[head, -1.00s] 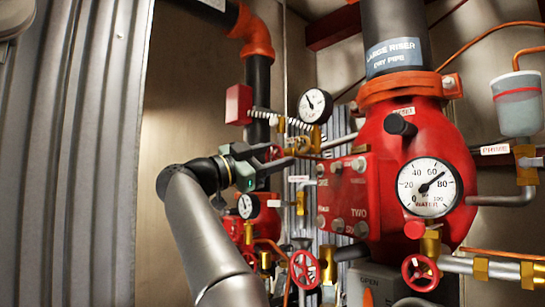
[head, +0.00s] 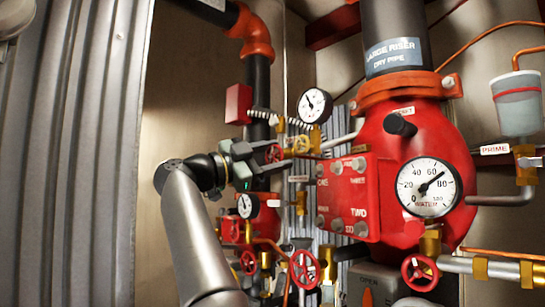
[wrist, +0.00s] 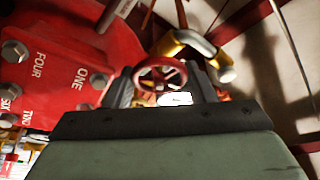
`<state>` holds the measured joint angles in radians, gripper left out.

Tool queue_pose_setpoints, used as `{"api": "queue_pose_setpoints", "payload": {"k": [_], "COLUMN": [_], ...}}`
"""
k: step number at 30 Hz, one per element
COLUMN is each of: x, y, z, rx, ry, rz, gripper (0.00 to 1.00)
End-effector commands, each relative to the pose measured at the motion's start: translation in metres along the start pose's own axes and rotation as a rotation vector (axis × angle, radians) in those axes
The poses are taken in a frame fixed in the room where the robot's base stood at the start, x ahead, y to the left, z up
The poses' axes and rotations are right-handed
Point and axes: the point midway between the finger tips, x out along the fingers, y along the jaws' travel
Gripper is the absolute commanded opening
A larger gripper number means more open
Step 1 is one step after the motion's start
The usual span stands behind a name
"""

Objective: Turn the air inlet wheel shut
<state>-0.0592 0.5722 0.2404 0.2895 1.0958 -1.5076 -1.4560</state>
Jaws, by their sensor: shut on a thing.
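A small red handwheel (head: 273,153) sits at the fingertips of my gripper (head: 268,152) in the head view, left of a gauge-fitted brass pipe. In the wrist view the red wheel (wrist: 160,76) lies between the two dark fingers (wrist: 163,88), and my gripper is shut on its rim. A white tag (wrist: 175,99) shows just below the wheel between the fingers. I cannot read the tag, so the picture does not confirm which valve this wheel is. The finger contact is partly hidden.
The red bolted valve cover (head: 347,195) is to the right. More red wheels (head: 304,269) sit below. Corrugated metal (head: 70,150) fills the left.

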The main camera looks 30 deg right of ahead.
Motion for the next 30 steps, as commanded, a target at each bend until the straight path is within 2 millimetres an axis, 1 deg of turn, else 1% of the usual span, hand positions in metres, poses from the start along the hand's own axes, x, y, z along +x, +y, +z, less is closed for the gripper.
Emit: {"api": "queue_pose_setpoints", "payload": {"k": [4,5,6,7,23,30], "x": [-0.0003,-0.0003,-0.0002,-0.0002,0.0000,0.0004], "y": [0.0006,0.0006,0.0006,0.0006,0.0000,0.0002], "z": [0.0011,0.0012,0.0011,0.0011,0.0001,-0.0012], "rx": [-0.001,-0.002,-0.002,-0.001,-0.004,-0.061], "ry": [-0.001,-0.001,-0.001,-0.001,0.000,0.001], "rz": [0.002,0.002,0.002,0.002,-0.001,-0.025], "gripper": [0.27,0.53,0.64,0.72,0.72,0.72]}}
